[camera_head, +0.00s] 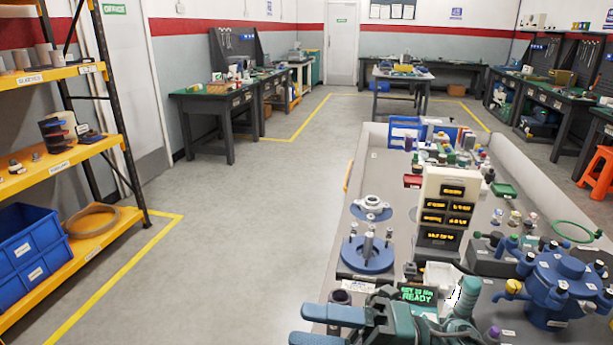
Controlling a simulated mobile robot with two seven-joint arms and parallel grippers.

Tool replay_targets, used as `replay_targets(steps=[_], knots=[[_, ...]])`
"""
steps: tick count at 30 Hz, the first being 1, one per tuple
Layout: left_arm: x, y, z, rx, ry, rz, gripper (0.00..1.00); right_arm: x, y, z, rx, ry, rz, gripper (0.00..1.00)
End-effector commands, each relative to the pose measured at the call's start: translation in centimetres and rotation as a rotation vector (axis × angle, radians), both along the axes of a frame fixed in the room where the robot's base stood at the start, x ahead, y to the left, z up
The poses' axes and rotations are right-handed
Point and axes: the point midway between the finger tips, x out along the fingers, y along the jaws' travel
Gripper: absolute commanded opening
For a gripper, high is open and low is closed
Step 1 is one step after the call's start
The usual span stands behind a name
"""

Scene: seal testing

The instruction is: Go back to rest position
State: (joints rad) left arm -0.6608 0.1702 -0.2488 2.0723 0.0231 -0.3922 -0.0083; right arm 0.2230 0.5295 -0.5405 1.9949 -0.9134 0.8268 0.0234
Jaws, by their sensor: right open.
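My right gripper (300,325) is at the bottom of the head view, by the near left end of the grey workbench (335,270). Its two blue-teal fingers point left and stand apart, with nothing seen between them. The lower finger is partly cut off by the picture's edge. My left gripper is not in view.
Close to the right gripper are a green READY display (417,295), a dark cup (340,297) and a blue flange fixture (368,254). A blue valve assembly (556,285) stands right. Yellow shelving (60,163) is at left. The floor (240,240) between is clear.

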Motion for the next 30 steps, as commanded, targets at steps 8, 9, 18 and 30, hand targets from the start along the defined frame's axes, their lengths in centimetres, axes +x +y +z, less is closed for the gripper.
replay_targets(steps=[8,9,18,30], knots=[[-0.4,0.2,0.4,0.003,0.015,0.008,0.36,5.3,-7.3,-8.9,0.517,0.963,-0.624,0.55],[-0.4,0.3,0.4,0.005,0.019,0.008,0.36,4.9,-8.6,-11.7,0.556,1.108,-0.712,0.55],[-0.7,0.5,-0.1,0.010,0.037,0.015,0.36,-3.6,-12.7,-25.9,0.636,1.822,-1.089,0.55],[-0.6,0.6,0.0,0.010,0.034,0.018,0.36,-6.0,-12.9,-28.1,0.632,1.948,-1.142,0.55]])
